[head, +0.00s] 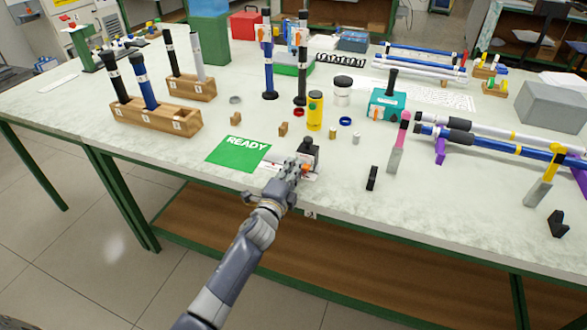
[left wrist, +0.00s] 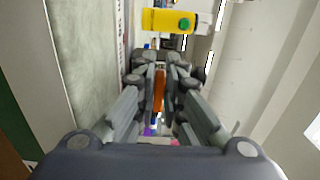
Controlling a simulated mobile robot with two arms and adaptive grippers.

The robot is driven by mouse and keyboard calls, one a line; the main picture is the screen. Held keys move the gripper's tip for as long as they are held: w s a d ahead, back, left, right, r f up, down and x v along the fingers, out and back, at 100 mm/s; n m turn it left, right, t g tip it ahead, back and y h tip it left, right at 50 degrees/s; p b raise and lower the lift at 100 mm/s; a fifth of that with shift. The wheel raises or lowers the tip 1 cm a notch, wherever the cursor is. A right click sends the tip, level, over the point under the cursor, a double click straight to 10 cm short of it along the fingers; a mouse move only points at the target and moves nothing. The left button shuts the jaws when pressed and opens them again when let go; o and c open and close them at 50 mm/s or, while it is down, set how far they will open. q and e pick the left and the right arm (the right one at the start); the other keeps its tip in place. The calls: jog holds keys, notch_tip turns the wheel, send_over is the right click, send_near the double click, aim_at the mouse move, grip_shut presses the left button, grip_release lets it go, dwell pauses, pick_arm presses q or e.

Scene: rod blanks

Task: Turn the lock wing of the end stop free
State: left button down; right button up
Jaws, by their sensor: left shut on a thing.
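The end stop (head: 309,149) is a small black block on a pale base at the front edge of the table, just right of the green READY mat. Its lock wing (head: 306,169) is a small orange piece, partly hidden by my gripper in the head view. My left gripper (head: 294,168) reaches it from the front. In the left wrist view the orange wing (left wrist: 158,91) stands between the two fingers of the left gripper (left wrist: 158,82), which are shut on it. My right gripper is in neither view.
A yellow cylinder (head: 315,111) stands behind the end stop. The green READY mat (head: 238,154) lies to the left. A small black piece (head: 372,178) stands to the right, near a pink-topped stand (head: 399,143). Wooden rod racks (head: 157,119) are at the left.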

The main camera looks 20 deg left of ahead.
pick_arm(q)
jog(key=shift+f, duration=0.1)
jog(key=c, duration=1.7)
grip_release()
jog(key=s, duration=1.2)
jog(key=shift+a, duration=0.2)
